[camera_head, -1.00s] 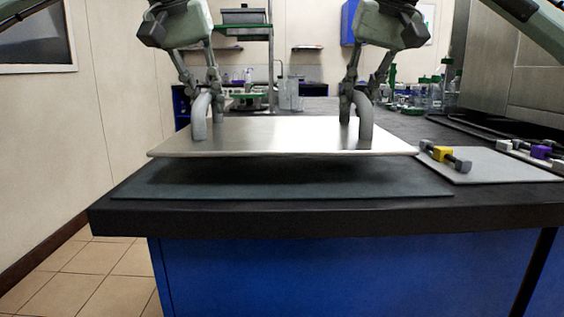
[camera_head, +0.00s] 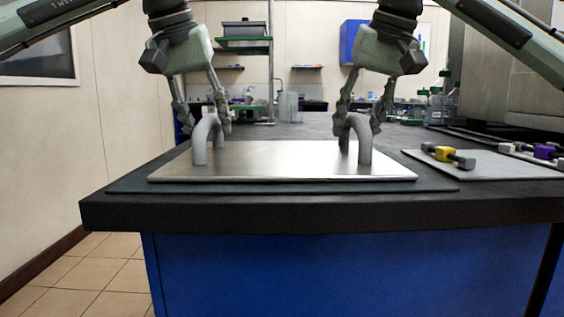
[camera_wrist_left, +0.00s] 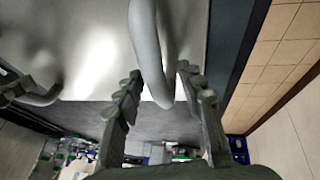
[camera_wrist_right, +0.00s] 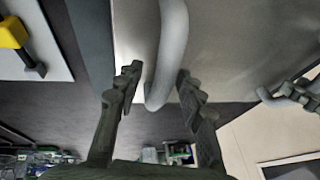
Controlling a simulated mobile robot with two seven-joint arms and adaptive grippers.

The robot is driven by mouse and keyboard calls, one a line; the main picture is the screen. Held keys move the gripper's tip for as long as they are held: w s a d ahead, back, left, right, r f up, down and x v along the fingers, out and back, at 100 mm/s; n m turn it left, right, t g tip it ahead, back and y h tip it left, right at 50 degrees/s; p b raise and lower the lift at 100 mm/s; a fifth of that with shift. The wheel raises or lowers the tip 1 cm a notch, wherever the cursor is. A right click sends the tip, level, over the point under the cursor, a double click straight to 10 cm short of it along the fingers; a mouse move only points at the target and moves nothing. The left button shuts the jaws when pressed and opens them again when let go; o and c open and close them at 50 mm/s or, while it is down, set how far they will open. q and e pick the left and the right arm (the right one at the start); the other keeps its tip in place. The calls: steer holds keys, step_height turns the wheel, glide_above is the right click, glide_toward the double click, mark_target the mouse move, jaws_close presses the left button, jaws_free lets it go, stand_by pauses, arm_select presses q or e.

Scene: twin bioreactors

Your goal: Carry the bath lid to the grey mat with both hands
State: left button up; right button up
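The bath lid (camera_head: 280,162) is a flat silver plate with two grey arched handles. It lies level on the dark grey mat (camera_head: 432,186), whose edge shows along the front and right. My left gripper (camera_head: 204,122) is open around the left handle (camera_head: 199,150), with a finger on each side, as the left wrist view shows (camera_wrist_left: 160,82). My right gripper (camera_head: 360,122) is open around the right handle (camera_head: 364,150). The right wrist view shows its fingers apart beside that handle (camera_wrist_right: 172,50). The mat's middle is hidden under the lid.
A light grey pad (camera_head: 480,170) to the right of the mat holds a yellow and dark clamp-like part (camera_head: 447,155). A purple part (camera_head: 543,152) lies further right. Bottles with green caps (camera_head: 447,100) stand behind at the right. The black bench's front edge (camera_head: 300,213) is close to the mat.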

steer(key=shift+a+r, duration=0.1)
arm_select(q)
steer(key=v, duration=1.2)
arm_select(e)
steer(key=v, duration=1.2)
